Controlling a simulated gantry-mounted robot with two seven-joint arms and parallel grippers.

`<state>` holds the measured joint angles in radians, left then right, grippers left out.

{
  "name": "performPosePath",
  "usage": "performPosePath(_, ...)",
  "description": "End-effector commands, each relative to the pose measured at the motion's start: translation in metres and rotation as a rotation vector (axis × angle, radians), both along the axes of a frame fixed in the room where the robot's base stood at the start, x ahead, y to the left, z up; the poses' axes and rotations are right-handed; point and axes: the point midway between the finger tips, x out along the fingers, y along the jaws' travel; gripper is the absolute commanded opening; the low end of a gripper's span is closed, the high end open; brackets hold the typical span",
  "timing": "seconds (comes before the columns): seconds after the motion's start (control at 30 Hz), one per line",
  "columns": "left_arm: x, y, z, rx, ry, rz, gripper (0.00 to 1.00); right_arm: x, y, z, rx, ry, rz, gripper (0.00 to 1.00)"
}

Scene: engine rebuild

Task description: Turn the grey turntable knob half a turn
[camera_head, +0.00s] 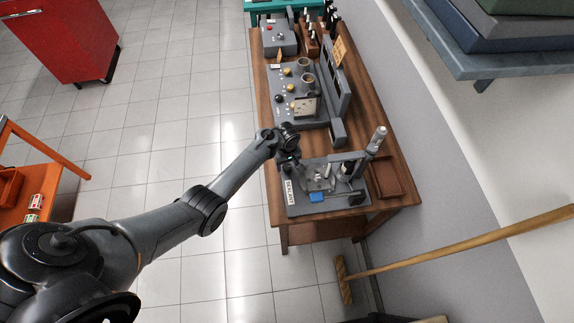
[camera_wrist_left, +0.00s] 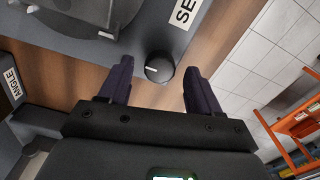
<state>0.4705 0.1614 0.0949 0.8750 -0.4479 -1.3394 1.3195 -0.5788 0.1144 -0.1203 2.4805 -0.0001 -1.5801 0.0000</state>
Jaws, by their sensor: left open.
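The dark grey knob (camera_wrist_left: 159,67) is round with a white mark line and sits at the edge of a grey base plate (camera_wrist_left: 60,62) in the left wrist view. A round grey part (camera_wrist_left: 90,10), perhaps the turntable, is partly seen on that plate. My left gripper (camera_wrist_left: 158,73) is open, with its two dark fingers on either side of the knob; I see gaps on both sides. In the head view my left gripper (camera_head: 289,156) is over the near-left side of the grey unit (camera_head: 300,207), and the knob is hidden there. My right gripper is not in view.
The wooden bench (camera_head: 390,150) also carries a grey panel (camera_head: 283,110) with knobs and gauges behind my wrist. A microscope-like column (camera_head: 376,140) stands at the unit's right. A broom (camera_head: 460,240) leans at the right. Tiled floor is clear left of the bench.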

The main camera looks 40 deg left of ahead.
Motion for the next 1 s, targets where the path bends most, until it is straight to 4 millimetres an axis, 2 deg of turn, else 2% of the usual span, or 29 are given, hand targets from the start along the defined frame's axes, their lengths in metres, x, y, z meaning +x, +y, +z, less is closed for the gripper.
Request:
performPosePath(0.13,0.0001,0.0003,-0.0064,0.001,-0.001,0.0,0.63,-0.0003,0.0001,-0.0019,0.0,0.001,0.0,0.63)
performPosePath(0.43,0.0001,0.0002,-0.0072,0.001,-0.001,0.0,0.62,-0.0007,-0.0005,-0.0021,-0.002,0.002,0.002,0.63)
performPosePath(0.8,-0.0002,0.0001,-0.0073,0.0,0.0,0.0,0.07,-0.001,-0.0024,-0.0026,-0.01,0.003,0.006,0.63)
performPosePath(1.0,-0.0002,0.0001,-0.0068,0.0,0.0,-0.014,0.07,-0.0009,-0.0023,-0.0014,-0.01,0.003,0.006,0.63)
